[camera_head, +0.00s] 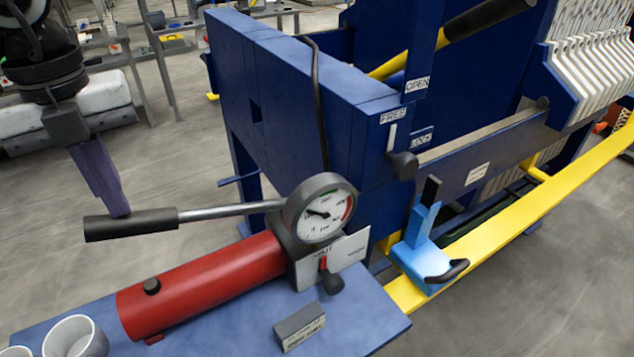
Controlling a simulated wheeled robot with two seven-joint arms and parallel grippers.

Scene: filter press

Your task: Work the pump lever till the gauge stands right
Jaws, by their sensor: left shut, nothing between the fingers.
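The pump lever (225,211) is a metal rod with a black grip (130,225), reaching left from the pump, nearly level. My left gripper (119,214) is shut and empty. Its purple-blue fingers point down, with their tips at the upper side of the black grip; I cannot tell if they touch it. The round gauge (325,212) has a white face, a green mark at the top and a red band at the right. Its needle points left, away from both. The red pump cylinder (205,285) lies below the lever. My right gripper is not in view.
A small valve lever (331,280) sits under the gauge. A grey labelled block (299,327) and white cups (75,338) stand on the blue bench (365,310). The blue press frame (270,90) rises behind. A light-blue bracket (421,252) sits by the yellow rail (540,205).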

